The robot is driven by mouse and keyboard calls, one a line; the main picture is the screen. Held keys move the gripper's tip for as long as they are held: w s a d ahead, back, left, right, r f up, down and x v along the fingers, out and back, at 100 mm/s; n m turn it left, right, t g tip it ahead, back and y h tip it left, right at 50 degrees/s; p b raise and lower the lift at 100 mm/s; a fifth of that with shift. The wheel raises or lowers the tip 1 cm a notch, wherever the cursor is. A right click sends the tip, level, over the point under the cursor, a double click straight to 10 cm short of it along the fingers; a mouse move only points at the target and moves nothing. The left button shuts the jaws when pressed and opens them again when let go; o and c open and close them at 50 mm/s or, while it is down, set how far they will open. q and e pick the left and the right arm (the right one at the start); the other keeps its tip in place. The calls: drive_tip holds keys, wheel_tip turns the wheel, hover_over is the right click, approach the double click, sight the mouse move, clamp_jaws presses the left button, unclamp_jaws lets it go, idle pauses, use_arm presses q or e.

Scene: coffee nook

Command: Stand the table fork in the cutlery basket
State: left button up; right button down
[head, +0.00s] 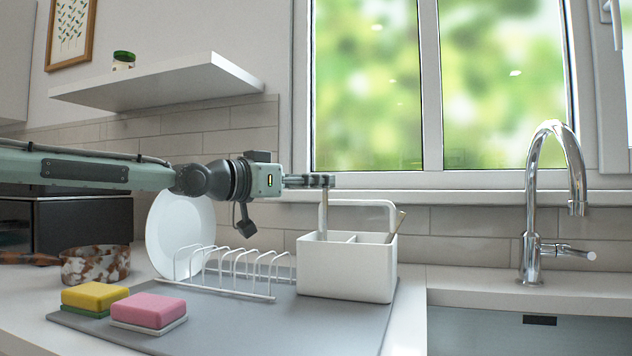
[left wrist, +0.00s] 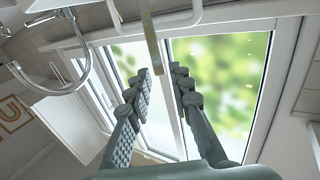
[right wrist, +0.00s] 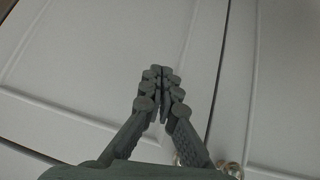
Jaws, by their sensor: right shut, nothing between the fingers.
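The white cutlery basket (head: 345,270) stands on the grey mat, with a divider and an arched handle. The table fork (head: 323,212) stands upright, its lower part hidden behind the basket's left wall. My left gripper (head: 322,181) is level above the basket, at the fork's upper end. In the left wrist view the fork (left wrist: 151,45) comes down from the top edge, its end between the spread fingertips (left wrist: 160,72) with a visible gap. My right gripper (right wrist: 160,78) is shut and empty in front of pale cabinet doors; the head view does not show it.
Another utensil (head: 398,222) leans in the basket's right side. A wire rack (head: 235,275) with a white plate (head: 180,235) stands to the left. A yellow sponge (head: 94,296) and a pink sponge (head: 149,309) lie in front. The faucet (head: 531,200) and sink are at right.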

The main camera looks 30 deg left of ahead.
use_arm(q)
drive_tip(key=shift+o, duration=0.7)
drive_tip(key=shift+s, duration=0.1)
drive_tip(key=v, duration=1.1)
drive_tip(key=shift+s, duration=0.4)
drive_tip(key=shift+a, duration=0.1)
idle(0.4)
